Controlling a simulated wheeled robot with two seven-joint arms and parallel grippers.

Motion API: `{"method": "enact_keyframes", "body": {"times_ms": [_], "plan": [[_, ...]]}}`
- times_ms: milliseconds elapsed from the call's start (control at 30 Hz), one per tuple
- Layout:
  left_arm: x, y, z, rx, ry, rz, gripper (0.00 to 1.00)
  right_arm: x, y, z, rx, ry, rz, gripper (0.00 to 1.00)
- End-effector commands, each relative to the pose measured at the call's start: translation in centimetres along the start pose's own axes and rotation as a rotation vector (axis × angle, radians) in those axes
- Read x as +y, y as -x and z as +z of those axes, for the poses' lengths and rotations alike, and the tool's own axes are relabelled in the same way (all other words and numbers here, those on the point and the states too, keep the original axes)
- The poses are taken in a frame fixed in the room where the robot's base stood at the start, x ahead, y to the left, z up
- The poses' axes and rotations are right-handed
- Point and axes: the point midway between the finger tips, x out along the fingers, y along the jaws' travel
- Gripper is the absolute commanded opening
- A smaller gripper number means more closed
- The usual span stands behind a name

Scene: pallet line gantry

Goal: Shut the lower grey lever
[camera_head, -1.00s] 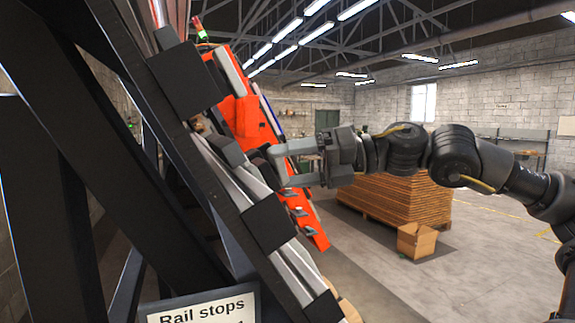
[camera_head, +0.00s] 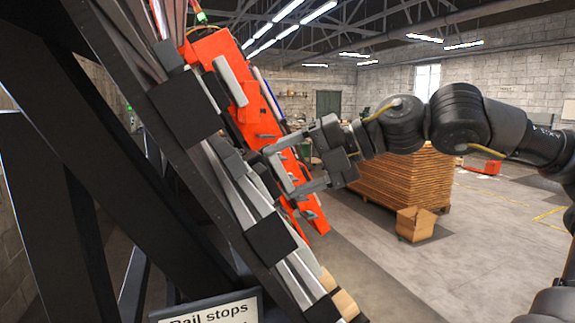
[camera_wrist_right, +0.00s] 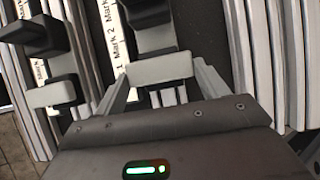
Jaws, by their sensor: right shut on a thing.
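My right gripper (camera_head: 276,173) is at the sloping black rail frame, its two fingers pointing left towards the rail. In the right wrist view, the gripper (camera_wrist_right: 160,82) is shut on a grey lever (camera_wrist_right: 160,68), with a light pad across it and a finger at each end. In the head view the fingers and dark rail parts largely hide this lever, so I cannot tell how far it is turned. Another grey lever (camera_wrist_right: 52,94) stands to the left in the wrist view, apart from the fingers. My left gripper is not in view.
Labels reading "Mark" (camera_wrist_right: 120,42) run between the pale rails. A "Rail stops" sign (camera_head: 210,308) is at the bottom. An orange machine part (camera_head: 262,115) rises behind the rail. A stack of wooden boards (camera_head: 405,183) and a cardboard box (camera_head: 415,223) stand on open floor.

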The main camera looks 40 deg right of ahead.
Motion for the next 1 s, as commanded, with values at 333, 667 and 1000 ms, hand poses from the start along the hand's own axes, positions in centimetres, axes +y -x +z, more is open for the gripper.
{"method": "enact_keyframes", "body": {"times_ms": [333, 667, 1000], "plan": [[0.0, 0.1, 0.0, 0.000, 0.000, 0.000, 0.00, 0.3, 0.2, 0.2, -0.006, -0.009, 0.002, 0.50], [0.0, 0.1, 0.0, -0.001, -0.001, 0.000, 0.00, 0.2, 0.1, 0.1, -0.004, -0.008, 0.000, 0.82], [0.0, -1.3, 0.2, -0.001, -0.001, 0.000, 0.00, 0.0, 2.0, 0.1, -0.006, -0.005, 0.004, 0.82]]}}
